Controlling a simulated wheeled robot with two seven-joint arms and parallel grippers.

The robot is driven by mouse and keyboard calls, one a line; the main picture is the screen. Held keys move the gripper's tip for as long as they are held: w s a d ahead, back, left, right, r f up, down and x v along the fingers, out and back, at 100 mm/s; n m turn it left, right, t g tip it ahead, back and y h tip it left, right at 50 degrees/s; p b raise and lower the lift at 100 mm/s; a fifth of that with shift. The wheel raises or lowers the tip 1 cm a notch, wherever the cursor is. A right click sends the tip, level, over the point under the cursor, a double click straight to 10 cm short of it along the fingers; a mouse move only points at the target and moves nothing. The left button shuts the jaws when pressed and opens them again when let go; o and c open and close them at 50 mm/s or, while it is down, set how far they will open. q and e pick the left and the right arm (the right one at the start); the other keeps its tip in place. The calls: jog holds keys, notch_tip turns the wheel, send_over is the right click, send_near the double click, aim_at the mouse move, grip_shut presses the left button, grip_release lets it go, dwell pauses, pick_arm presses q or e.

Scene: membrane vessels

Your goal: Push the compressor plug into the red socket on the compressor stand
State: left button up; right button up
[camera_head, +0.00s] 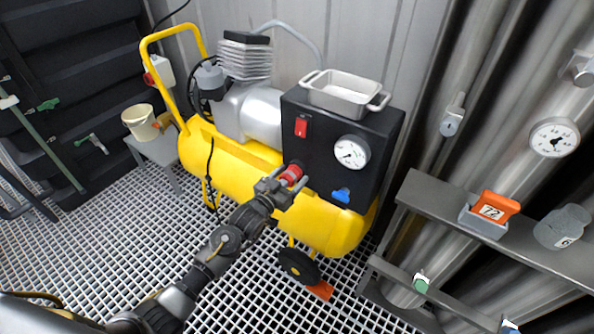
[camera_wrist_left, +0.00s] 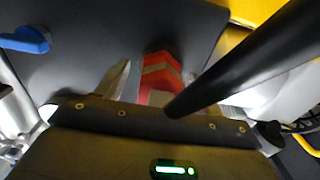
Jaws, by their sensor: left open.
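A red cylindrical fitting (camera_head: 291,174) with a dark collar projects from the lower left of the black compressor panel (camera_head: 325,170). My left gripper (camera_head: 280,187) is open right in front of it. In the left wrist view the red fitting (camera_wrist_left: 160,72), with paler bands, lies between the two spread fingers. A thick black bar, perhaps the plug's cable (camera_wrist_left: 245,60), crosses that view close to the lens. I cannot tell plug from socket here, nor how deep the plug sits. A thin black cable (camera_head: 210,165) hangs down the yellow tank. My right gripper is out of view.
The panel carries a red switch (camera_head: 301,127), a gauge (camera_head: 351,152) and a blue knob (camera_head: 341,194). A metal tray (camera_head: 343,95) rests on top. A steel rack (camera_head: 440,200) with pipes stands right. A bucket (camera_head: 141,122) sits left. Grating floor lies open at front left.

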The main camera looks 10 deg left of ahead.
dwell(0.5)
pick_arm(q)
jog(key=c, duration=1.3)
jog(key=shift+s+p, duration=0.2)
jog(key=shift+p, duration=0.3)
jog(key=shift+s+a+r, duration=0.1)
jog(key=shift+s+a, duration=0.15)
jog(key=shift+s, duration=0.15)
jog(key=shift+p+v, duration=1.7)
jog(key=shift+v, duration=0.65)
